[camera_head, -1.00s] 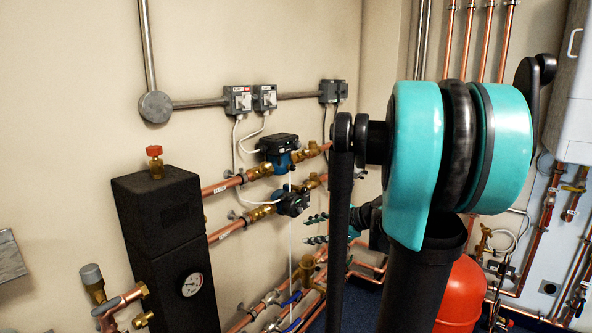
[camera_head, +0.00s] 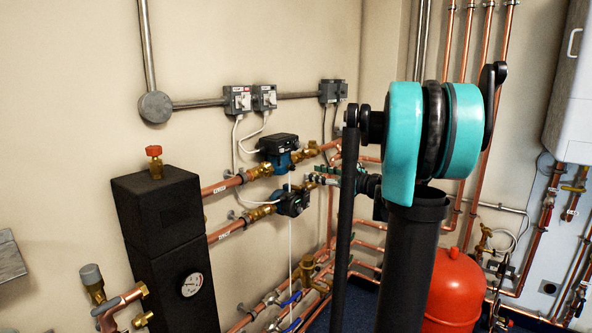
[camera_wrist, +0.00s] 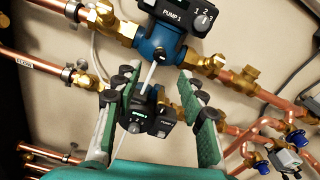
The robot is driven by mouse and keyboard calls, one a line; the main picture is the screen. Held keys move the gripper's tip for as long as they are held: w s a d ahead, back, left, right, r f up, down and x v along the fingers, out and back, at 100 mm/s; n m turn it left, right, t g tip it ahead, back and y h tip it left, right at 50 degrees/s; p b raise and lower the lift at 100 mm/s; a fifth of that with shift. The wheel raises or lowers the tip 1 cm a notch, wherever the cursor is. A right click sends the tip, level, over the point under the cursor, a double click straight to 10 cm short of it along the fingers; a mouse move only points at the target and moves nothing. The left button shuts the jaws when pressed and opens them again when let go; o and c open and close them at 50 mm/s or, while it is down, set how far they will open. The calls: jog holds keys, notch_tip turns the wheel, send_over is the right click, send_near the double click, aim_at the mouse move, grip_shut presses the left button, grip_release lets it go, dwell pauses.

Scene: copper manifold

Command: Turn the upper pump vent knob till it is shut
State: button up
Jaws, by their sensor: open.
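The upper pump (camera_head: 280,150) is blue with a black head on the upper copper pipe. In the wrist view its black face, marked PUMP 1 (camera_wrist: 172,16), carries a small grey knob (camera_wrist: 203,21) beside numbers 1, 2 and 3. In the head view my gripper (camera_head: 316,180) is just right of the pumps.
Copper pipes with brass fittings (camera_wrist: 240,80) run beside the pumps. A black box with a gauge (camera_head: 192,284) stands at left; a red vessel (camera_head: 455,290) stands at right.

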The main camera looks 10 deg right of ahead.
aim_at(294, 168)
jog(key=x, duration=0.8)
jog(key=shift+w+a, duration=0.25)
jog(key=shift+a, duration=0.05)
jog(key=shift+c, duration=0.2)
grip_shut()
